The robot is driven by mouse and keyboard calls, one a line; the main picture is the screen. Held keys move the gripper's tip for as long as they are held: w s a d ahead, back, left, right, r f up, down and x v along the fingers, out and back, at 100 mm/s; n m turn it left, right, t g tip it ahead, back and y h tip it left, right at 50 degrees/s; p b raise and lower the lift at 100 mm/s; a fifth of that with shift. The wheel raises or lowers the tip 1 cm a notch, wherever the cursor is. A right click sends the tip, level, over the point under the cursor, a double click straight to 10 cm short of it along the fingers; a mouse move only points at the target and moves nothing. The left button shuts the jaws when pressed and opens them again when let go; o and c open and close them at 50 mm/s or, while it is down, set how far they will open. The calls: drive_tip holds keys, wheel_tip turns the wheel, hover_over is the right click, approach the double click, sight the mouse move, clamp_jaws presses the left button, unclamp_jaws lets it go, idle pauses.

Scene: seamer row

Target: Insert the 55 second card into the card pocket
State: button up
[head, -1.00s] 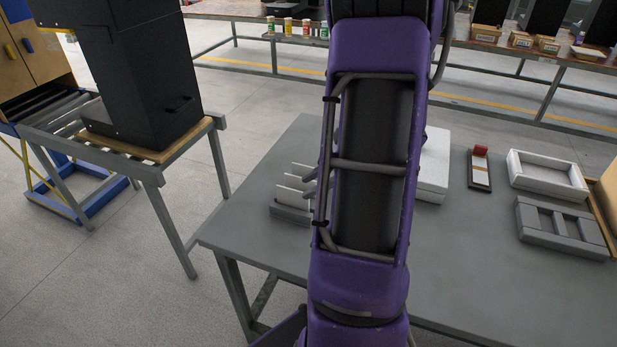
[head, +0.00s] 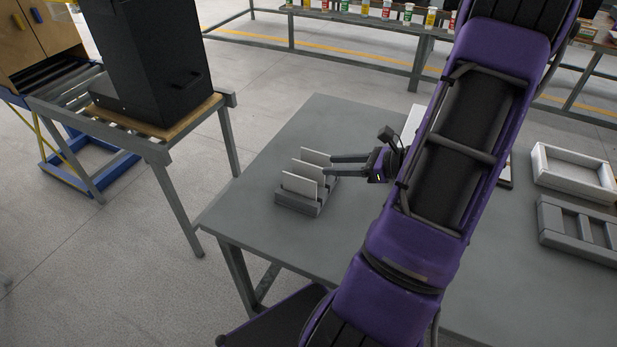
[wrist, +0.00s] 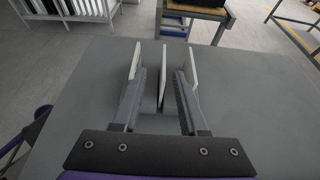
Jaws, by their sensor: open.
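Three thin pale cards stand upright in a grey slotted rack (head: 297,203) on the grey table: a back card (head: 316,157), a middle card (head: 307,170) and a front card (head: 298,186). No writing on them is readable, so I cannot tell which is the 55 second card. My gripper (head: 331,165) is open at the rack's right side, its fingers pointing left. In the wrist view, the middle card (wrist: 163,72) stands edge-on between my open fingers (wrist: 160,84), with gaps on both sides. The outer cards lie close to the fingertips. I cannot make out a card pocket.
A tall black box (head: 150,62) stands on a roller stand at the left. A white tray (head: 572,172) and a grey slotted frame (head: 580,232) lie at the table's right. The table (head: 270,240) is clear in front of the rack.

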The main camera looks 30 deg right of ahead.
sight(308, 164)
drive_tip(key=x, duration=0.3)
drive_tip(key=shift+w+a+f, duration=0.1)
drive_tip(key=shift+w+f, duration=0.05)
drive_tip(key=shift+d+b+x, duration=0.2)
drive_tip(key=shift+b+x, duration=0.1)
drive_tip(key=shift+x, duration=1.05)
drive_tip(key=shift+d+b+x, duration=0.15)
drive_tip(key=shift+b+x, duration=0.1)
drive_tip(key=shift+x, duration=1.1)
drive_tip(key=shift+w, duration=0.15)
drive_tip(key=shift+c, duration=0.3)
clamp_jaws()
